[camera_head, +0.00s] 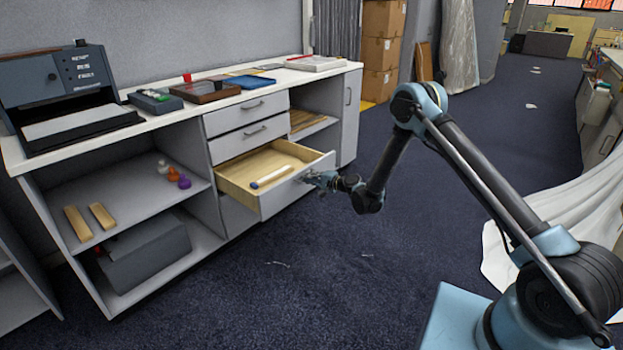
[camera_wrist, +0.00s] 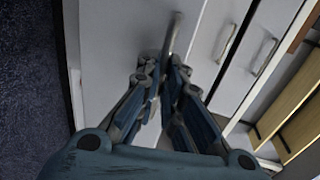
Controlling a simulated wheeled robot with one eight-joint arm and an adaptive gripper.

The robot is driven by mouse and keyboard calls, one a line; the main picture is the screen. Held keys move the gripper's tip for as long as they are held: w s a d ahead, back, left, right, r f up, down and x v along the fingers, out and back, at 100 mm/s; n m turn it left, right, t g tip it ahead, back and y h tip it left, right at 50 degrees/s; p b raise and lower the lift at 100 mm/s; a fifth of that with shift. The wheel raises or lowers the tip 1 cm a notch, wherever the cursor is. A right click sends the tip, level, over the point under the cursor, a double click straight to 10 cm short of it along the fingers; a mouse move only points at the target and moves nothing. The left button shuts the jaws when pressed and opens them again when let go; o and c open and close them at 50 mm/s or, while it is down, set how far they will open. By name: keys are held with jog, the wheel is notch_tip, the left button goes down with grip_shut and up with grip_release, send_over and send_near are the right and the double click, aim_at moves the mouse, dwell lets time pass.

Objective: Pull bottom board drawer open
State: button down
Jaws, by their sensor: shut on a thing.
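The bottom drawer (camera_head: 270,178) of the stack in the grey cabinet stands well open, with its pale wooden inside showing. A small white and blue cylindrical object (camera_head: 271,177) lies in it. My gripper (camera_head: 312,178) is at the drawer's front face, shut on its handle. In the wrist view the handle (camera_wrist: 172,38) rises from between the fingers (camera_wrist: 165,80), against the grey drawer front (camera_wrist: 115,45). The fingertips partly hide the handle. Two drawers above, the middle one (camera_head: 248,138) and the top one (camera_head: 246,110), are closed.
The white countertop (camera_head: 170,112) carries a dark machine (camera_head: 62,90) and several trays. Open shelves at left hold wooden blocks (camera_head: 90,220) and small colored items. A white cloth (camera_head: 565,225) drapes at right.

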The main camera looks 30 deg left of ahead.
jog(key=shift+w+d, duration=0.1)
jog(key=shift+w, duration=0.1)
jog(key=c, duration=1.8)
grip_release()
jog(key=shift+f, duration=0.1)
jog(key=shift+o, duration=0.2)
jog(key=shift+s, duration=0.1)
jog(key=w+v, duration=0.1)
jog(key=v, duration=0.6)
jog(key=shift+s+d, duration=0.2)
jog(key=shift+s, duration=0.25)
